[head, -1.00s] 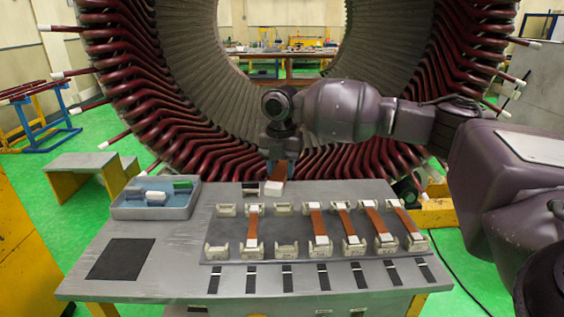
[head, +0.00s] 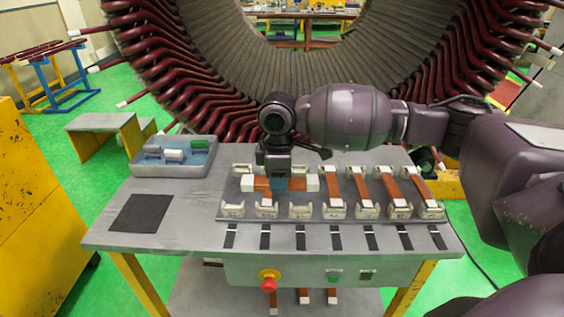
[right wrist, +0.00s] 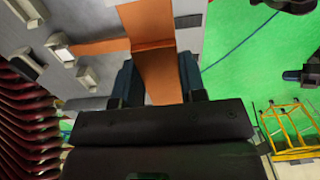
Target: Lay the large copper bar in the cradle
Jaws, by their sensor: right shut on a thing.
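My right gripper (head: 280,184) is shut on a copper bar (head: 262,184) with white ends. The bar lies left to right in the head view, over the left part of the cradle board. I cannot tell whether it touches anything below. In the right wrist view the copper strip (right wrist: 156,75) is between the two blue fingers. The first front cradle block (head: 232,211) and the third front cradle block (head: 300,211) are empty. The back blocks of the left columns are partly hidden by the bar and gripper.
Several copper bars (head: 361,187) sit in the right columns, and another (head: 266,200) is in the second column. A blue-lined tray (head: 174,168) and a dark mat (head: 141,213) are at left. The big stator (head: 190,90) stands behind the table.

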